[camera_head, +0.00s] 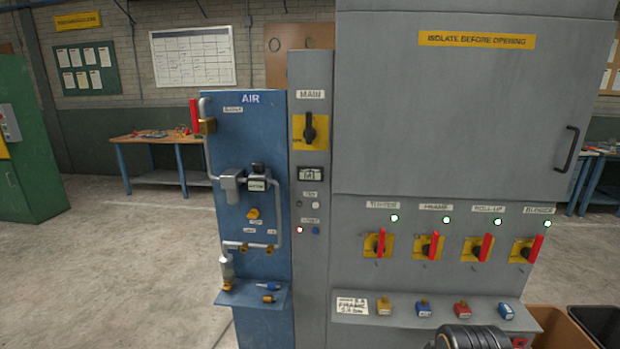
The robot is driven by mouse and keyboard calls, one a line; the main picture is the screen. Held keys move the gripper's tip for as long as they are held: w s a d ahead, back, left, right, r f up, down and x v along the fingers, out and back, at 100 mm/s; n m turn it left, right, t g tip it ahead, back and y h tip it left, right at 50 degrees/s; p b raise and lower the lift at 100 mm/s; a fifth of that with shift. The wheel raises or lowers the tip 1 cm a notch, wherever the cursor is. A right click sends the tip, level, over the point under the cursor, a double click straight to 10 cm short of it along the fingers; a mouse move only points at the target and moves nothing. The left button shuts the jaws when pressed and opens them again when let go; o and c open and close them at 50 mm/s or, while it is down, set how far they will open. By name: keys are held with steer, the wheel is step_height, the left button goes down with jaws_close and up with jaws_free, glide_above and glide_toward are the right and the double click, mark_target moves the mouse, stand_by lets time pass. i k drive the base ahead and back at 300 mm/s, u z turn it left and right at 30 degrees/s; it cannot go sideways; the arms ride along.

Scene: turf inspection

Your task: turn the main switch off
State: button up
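The main switch (309,128) is a black rotary handle on a yellow plate, under a "MAIN" label on the narrow grey panel. Its handle stands upright. Small lettering at the plate's lower left is too small to read surely. A small display (311,173) sits below it, with a lit red lamp (299,230) further down. Only a dark rounded part of my arm shows at the bottom edge, right of centre, well below and to the right of the switch. My gripper's fingers are not visible.
The grey cabinet (450,110) has a row of yellow-plated switches with upright or slightly tilted red handles and lit green lamps. Several coloured padlocks lie on its shelf (395,310). The blue air panel (250,125) with pipes stands left. Open floor (130,260) lies further left.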

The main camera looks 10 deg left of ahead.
mark_target(309, 134)
steer(key=u, duration=0.3)
steer(key=k, duration=0.4)
steer(key=u, duration=1.4)
steer(key=i, duration=1.05)
steer(key=z, duration=0.5)
